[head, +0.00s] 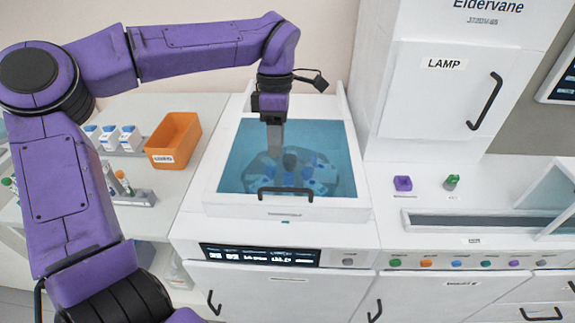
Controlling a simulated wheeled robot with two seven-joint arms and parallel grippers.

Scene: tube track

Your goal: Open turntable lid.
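The turntable lid (288,208) is a white frame with a clear blue pane, and it lies down over the turntable housing. A black bar handle (285,191) is on its front edge. Through the pane I see the round turntable (262,178) with several pale blue and white pieces and a dark hub. My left gripper (275,150) points down over the back middle of the pane, behind the handle and apart from it. Its fingers look like one grey block, so I cannot see a gap. Whether it touches the pane is unclear. My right gripper is out of view.
A tall white cabinet marked LAMP (445,95) stands close on the right. An orange bin (174,139) and small white boxes (110,137) are on the left bench. A display panel (260,255) is below the lid.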

